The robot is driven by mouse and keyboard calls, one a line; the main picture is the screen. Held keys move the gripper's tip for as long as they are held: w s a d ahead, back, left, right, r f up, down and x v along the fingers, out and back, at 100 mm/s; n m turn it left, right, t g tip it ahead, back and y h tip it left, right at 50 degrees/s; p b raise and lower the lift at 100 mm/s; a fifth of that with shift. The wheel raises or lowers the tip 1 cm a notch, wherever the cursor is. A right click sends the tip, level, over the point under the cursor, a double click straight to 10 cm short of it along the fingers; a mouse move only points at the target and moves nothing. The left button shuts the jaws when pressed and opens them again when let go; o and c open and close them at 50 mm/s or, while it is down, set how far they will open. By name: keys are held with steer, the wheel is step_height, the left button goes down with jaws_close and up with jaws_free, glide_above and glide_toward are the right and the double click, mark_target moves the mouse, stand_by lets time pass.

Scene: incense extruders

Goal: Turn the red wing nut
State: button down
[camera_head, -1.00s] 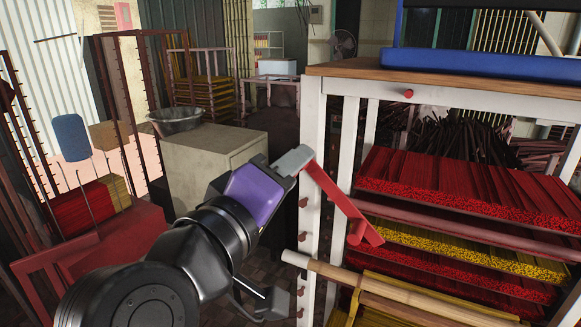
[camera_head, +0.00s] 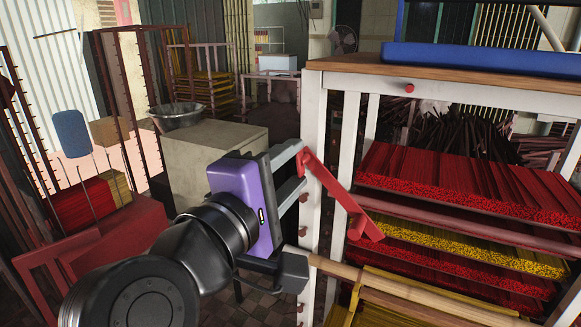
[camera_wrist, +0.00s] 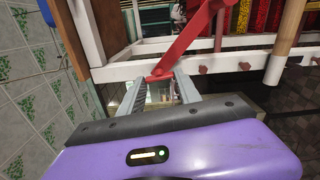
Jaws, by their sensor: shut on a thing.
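The red wing nut (camera_head: 335,192) is a long flat red bar with a round knob near its lower right end, slanting down to the right beside the white rack post. My gripper (camera_head: 302,166) is at the bar's upper left end, its grey fingers one above the other. In the wrist view the bar (camera_wrist: 190,38) comes down to the fingertips (camera_wrist: 161,76), and its end lies between the two fingers. The fingers stand apart with the bar's end between their tips. The exact contact is small and hard to see.
The white rack (camera_head: 312,120) holds trays of red and yellow incense sticks (camera_head: 470,185). Small red pegs line its post. A wooden roller (camera_head: 400,290) juts out below the bar. A beige cabinet (camera_head: 205,160) with a metal bowl (camera_head: 178,115) stands behind my arm.

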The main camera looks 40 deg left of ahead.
steer(key=shift+a+f, duration=0.1)
stand_by(0.3)
steer(key=c, duration=0.8)
jaws_free()
steer(key=shift+c, duration=0.2)
steer(key=shift+s, duration=0.15)
steer(key=b+v, duration=0.2)
steer(key=v, duration=0.5)
steer(key=shift+s, duration=0.3)
